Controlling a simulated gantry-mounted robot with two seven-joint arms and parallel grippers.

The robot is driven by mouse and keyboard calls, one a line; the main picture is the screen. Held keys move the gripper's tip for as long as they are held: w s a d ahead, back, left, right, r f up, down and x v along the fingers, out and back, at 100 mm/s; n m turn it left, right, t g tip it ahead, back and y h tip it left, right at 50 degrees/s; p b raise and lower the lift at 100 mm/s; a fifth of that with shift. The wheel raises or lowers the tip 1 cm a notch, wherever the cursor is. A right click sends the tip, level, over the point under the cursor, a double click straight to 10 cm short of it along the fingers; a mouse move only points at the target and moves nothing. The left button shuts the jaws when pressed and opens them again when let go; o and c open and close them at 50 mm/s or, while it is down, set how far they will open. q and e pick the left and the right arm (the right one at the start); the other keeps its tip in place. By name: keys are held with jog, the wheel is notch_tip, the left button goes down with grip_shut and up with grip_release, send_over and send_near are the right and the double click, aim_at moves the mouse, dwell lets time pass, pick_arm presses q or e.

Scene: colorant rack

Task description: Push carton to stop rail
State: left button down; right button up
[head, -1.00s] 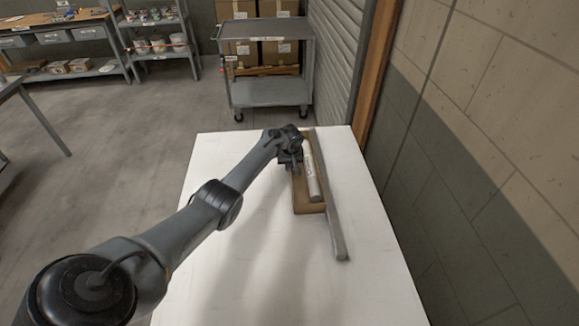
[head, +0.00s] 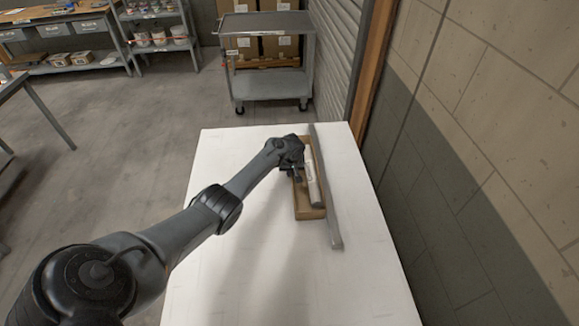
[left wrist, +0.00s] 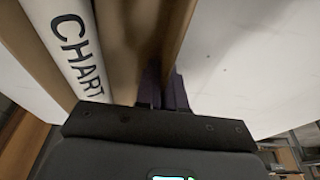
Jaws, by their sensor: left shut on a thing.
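The carton (head: 310,213) is a shallow open brown box on the white table. A white tube (head: 312,183) lies lengthwise in it; in the left wrist view the tube (left wrist: 75,40) reads "CHART". The stop rail (head: 334,226) is a long grey bar just right of the carton, running along it. Any gap between them is very narrow; I cannot tell if they touch. My left gripper (head: 297,176) is at the carton's left side. In the left wrist view its dark fingers (left wrist: 163,92) are shut on the carton's wall (left wrist: 176,35). My right gripper is out of view.
The white table (head: 250,255) is clear left of and in front of the carton. A brick wall (head: 490,150) stands close on the right. A grey cart (head: 268,85) with boxes behind it stands beyond the table's far edge.

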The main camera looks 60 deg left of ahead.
pick_arm(q)
jog(key=shift+s+d, duration=0.1)
jog(key=shift+d, duration=0.15)
jog(key=c, duration=1.2)
grip_release()
jog(key=shift+o, duration=0.2)
jog(key=shift+r, duration=0.1)
jog(key=p+v, duration=0.4)
jog(key=v, duration=0.5)
jog(key=shift+r, duration=0.35)
jog(key=shift+s+d+r+p, duration=0.15)
jog(key=shift+r+p, duration=0.15)
jog(key=shift+r, duration=0.15)
